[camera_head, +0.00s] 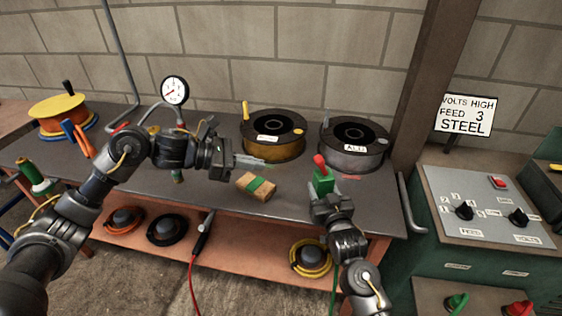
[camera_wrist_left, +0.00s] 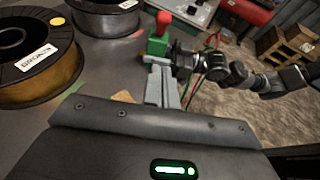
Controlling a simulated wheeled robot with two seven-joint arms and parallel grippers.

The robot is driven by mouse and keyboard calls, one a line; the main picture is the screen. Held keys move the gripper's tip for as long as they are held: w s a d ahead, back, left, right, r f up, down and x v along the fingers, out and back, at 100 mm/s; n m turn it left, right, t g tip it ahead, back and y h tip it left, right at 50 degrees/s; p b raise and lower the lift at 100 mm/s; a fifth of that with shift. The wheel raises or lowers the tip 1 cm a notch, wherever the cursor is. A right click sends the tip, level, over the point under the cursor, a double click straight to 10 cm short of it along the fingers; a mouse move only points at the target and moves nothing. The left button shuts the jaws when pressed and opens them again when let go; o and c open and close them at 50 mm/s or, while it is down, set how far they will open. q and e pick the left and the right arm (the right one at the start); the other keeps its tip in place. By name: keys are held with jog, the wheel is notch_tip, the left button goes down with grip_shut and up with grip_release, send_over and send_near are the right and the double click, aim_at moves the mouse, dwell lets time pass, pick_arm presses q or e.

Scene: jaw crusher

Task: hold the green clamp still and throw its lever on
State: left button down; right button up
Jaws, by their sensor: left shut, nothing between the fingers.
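The green clamp (camera_head: 324,182) stands at the front right of the bench, with its red-knobbed lever (camera_head: 319,160) sticking up and leaning slightly left. In the left wrist view the clamp (camera_wrist_left: 156,47) and red knob (camera_wrist_left: 163,20) show just beyond my fingertips. My left gripper (camera_head: 262,162) is shut and empty, pointing right towards the clamp, with a gap between. My right gripper (camera_head: 324,194) comes from the front and appears closed around the clamp's lower part; its fingertips are mostly hidden. It also shows beside the clamp in the left wrist view (camera_wrist_left: 181,58).
Two wire spools (camera_head: 273,145) (camera_head: 353,150) stand behind. A gauge (camera_head: 174,91) rises at the left. A green control cabinet (camera_head: 434,214) stands right. The lower shelf (camera_head: 225,252) holds coils.

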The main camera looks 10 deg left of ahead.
pick_arm(q)
send_near(321, 166)
notch_tip(321, 166, down, 4)
jog(key=w, duration=0.2)
jog(key=shift+w+d+r, duration=0.15)
jog(key=shift+d+r, duration=0.05)
jog(key=shift+d, duration=0.45)
jog(key=shift+w+d+r, duration=0.2)
jog(key=shift+d+r, duration=0.05)
jog(key=shift+d, duration=0.4)
jog(key=shift+w+d+r, duration=0.15)
jog(key=shift+d+r, duration=0.05)
jog(key=shift+d, duration=0.4)
jog(key=shift+r, duration=0.1)
